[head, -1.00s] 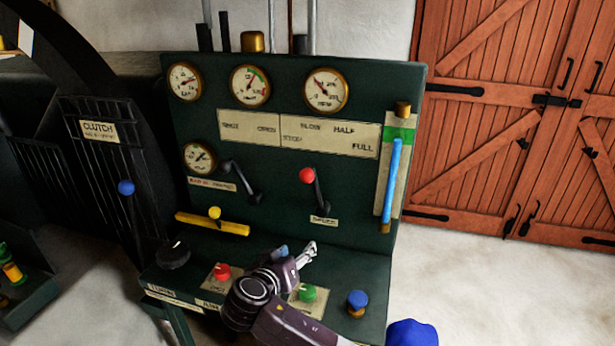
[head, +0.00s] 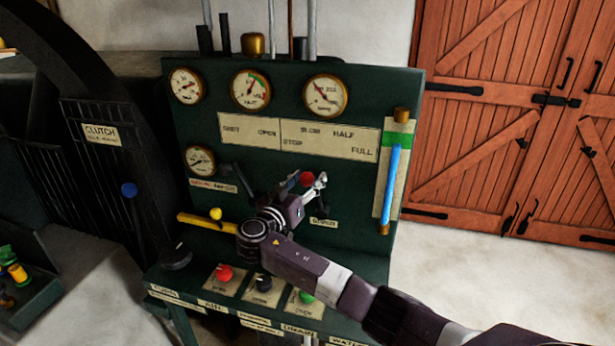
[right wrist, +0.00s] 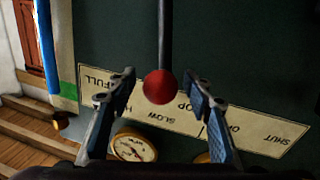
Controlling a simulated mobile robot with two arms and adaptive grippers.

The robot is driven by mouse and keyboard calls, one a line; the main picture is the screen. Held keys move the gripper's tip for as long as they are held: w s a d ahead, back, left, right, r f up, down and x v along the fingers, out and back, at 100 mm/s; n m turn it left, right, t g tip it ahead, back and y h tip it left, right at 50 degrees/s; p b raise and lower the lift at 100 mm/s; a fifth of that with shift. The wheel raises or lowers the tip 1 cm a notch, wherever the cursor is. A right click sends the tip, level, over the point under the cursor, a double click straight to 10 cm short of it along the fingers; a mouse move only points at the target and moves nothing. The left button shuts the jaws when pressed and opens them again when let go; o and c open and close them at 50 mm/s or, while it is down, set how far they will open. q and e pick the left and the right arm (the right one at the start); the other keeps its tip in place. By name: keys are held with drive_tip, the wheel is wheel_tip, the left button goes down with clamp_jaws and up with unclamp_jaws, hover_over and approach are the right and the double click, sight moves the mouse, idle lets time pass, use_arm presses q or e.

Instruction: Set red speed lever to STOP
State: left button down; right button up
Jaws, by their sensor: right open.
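The red lever knob (head: 306,179) shows on the dark green panel (head: 270,165) in the head view, partly covered by my right gripper (head: 312,186). In the right wrist view the red knob (right wrist: 160,86) sits between the two open fingers of my right gripper (right wrist: 155,92), with gaps on both sides. Its dark rod runs to the top of that view. The label plate (head: 299,137) above the lever reads STOP, SLOW, HALF and FULL; it shows upside down in the right wrist view (right wrist: 170,112). My left gripper is not in view.
A blue sight tube (head: 391,185) stands right of the lever. A yellow bar (head: 205,223) is at left. Red (head: 224,273) and green (head: 305,297) knobs sit on the lower ledge. Gauges (head: 325,96) line the top. Open floor lies right of the panel.

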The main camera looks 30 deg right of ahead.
clamp_jaws()
idle(0.4)
drive_tip(key=shift+f, duration=0.1)
drive_tip(key=shift+w+f+b, duration=0.1)
drive_tip(key=shift+f+b, duration=0.05)
drive_tip(key=shift+b, duration=0.3)
drive_tip(key=w+a+f+n+b, duration=0.2)
drive_tip(key=w+a+n+b, duration=0.1)
drive_tip(key=b, duration=0.8)
drive_tip(key=shift+w+a+f+n+t+h, duration=0.2)
drive_tip(key=shift+w+a+n+t+h, duration=0.3)
drive_tip(key=shift+n, duration=0.6)
drive_tip(key=shift+d, duration=0.25)
